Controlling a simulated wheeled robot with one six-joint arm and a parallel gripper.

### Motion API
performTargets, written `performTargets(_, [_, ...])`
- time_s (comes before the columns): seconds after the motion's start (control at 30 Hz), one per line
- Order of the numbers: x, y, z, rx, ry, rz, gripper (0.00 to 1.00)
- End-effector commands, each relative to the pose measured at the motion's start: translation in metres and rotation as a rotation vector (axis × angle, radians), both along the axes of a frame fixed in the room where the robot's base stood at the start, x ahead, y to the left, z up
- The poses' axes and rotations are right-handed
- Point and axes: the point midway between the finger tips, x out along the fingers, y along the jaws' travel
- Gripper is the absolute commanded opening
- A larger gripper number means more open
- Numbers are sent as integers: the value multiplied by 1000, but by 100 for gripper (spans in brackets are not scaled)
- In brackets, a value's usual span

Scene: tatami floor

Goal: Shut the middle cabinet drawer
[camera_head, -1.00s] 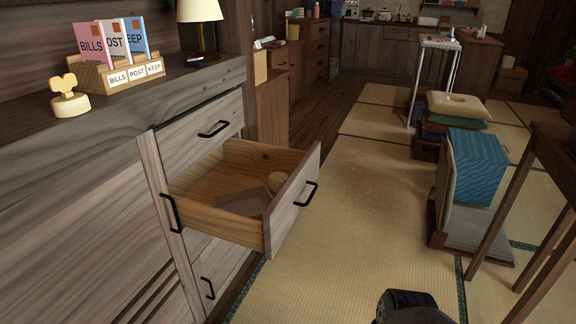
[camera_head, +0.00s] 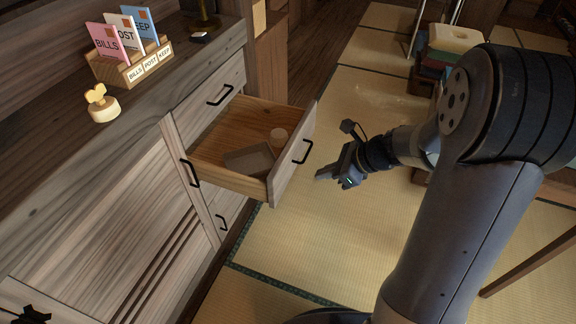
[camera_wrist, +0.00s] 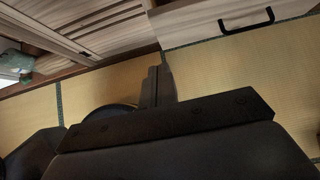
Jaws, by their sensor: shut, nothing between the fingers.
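The middle cabinet drawer (camera_head: 296,160) stands pulled out between a shut upper drawer (camera_head: 222,88) and a shut lower drawer (camera_head: 224,212). A grey tray and a small round item lie inside it. Its black bar handle (camera_head: 303,151) faces right. My gripper (camera_head: 320,177) is shut and empty, just to the right of the drawer front and apart from it, above the tatami. In the wrist view the shut fingers (camera_wrist: 158,84) point toward the cabinet, and a drawer front with a black handle (camera_wrist: 247,21) shows at the upper right.
The cabinet top holds a letter rack (camera_head: 130,65) and a small yellowish ornament (camera_head: 102,104). Tatami floor lies open in front of the drawer. Stacked cushions (camera_head: 450,42) and a table leg (camera_head: 520,262) stand at the right.

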Motion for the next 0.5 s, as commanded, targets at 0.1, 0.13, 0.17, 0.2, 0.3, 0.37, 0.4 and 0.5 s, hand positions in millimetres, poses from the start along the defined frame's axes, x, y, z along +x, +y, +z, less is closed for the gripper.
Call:
performTargets(0.1, [3,4,-6,7,7,-10,0])
performTargets(0.13, [4,7,-9,7,7,-9,0])
performTargets(0.17, [5,9,-12,7,8,-8,0])
performTargets(0.2, [6,14,-17,7,8,-7,0])
performTargets(0.3, [11,27,-32,6,8,-4,0])
performTargets(0.37, [14,36,-42,5,7,-4,0])
performTargets(0.4, [16,42,-48,5,7,-3,0])
performTargets(0.5, [22,56,-63,5,7,-4,0])
